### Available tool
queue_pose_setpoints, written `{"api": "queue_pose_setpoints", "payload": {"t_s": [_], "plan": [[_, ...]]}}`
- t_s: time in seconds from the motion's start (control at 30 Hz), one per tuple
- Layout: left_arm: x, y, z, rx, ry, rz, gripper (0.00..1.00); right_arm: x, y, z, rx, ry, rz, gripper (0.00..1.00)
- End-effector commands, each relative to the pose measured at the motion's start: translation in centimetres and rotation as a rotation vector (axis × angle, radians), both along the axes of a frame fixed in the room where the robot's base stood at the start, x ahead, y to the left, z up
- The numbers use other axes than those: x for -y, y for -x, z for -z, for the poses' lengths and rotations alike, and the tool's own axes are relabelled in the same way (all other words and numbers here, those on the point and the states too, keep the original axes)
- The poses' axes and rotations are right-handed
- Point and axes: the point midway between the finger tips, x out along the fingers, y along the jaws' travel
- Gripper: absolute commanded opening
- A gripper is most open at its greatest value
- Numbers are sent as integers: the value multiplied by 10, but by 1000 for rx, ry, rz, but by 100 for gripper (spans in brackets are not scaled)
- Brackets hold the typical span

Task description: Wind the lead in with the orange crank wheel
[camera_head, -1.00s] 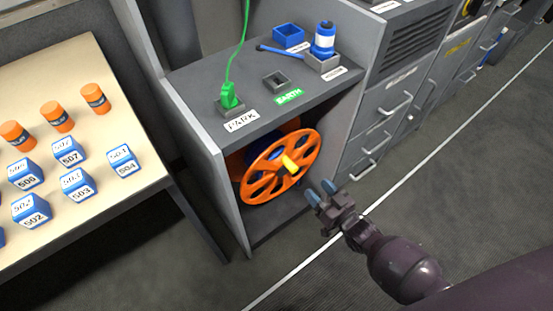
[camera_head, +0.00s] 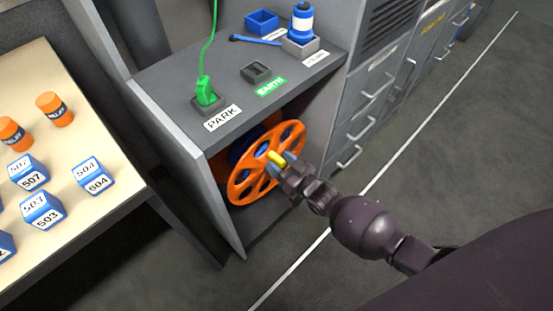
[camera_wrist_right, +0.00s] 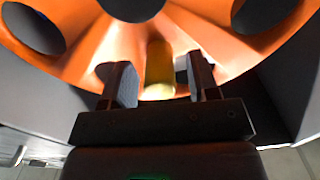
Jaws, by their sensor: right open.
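The orange crank wheel (camera_head: 245,182) stands upright in the open bay of the grey cabinet, with a yellow handle (camera_head: 276,157) sticking out of its face. My right gripper (camera_head: 284,162) is at the handle. In the right wrist view the open fingers (camera_wrist_right: 155,85) stand on either side of the yellow handle (camera_wrist_right: 160,70), with a gap visible at the left finger. The green lead (camera_head: 211,45) runs up from a green plug (camera_head: 206,92) seated in the socket by the PARK label (camera_head: 223,118). My left gripper is not in view.
An empty socket (camera_head: 262,71) sits by the green EARTH label (camera_head: 271,87). A blue-and-white bottle (camera_head: 302,20), a blue tray (camera_head: 262,20) and a blue tool (camera_head: 252,40) are behind. The table (camera_head: 95,215) at left holds blue blocks and orange cylinders. Grey drawers stand right.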

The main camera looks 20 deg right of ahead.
Motion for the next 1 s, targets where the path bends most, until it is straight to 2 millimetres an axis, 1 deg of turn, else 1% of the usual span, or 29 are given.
{"api": "queue_pose_setpoints", "payload": {"t_s": [0.03, 0.17, 0.47, 0.8, 0.83, 1.0], "plan": [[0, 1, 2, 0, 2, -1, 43, -1, -3, 2, -3, 0, 1, 55], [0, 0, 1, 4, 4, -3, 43, -3, -9, 1, -1, 0, 0, 55], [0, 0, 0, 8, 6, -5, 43, -4, -11, 0, 0, 0, 0, 55], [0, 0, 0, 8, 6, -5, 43, -4, -11, 0, 0, 0, 0, 3], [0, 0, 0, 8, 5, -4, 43, -4, -11, 0, 0, 0, 0, 0], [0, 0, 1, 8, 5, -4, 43, -4, -11, 0, 0, -1, 0, 0]]}}
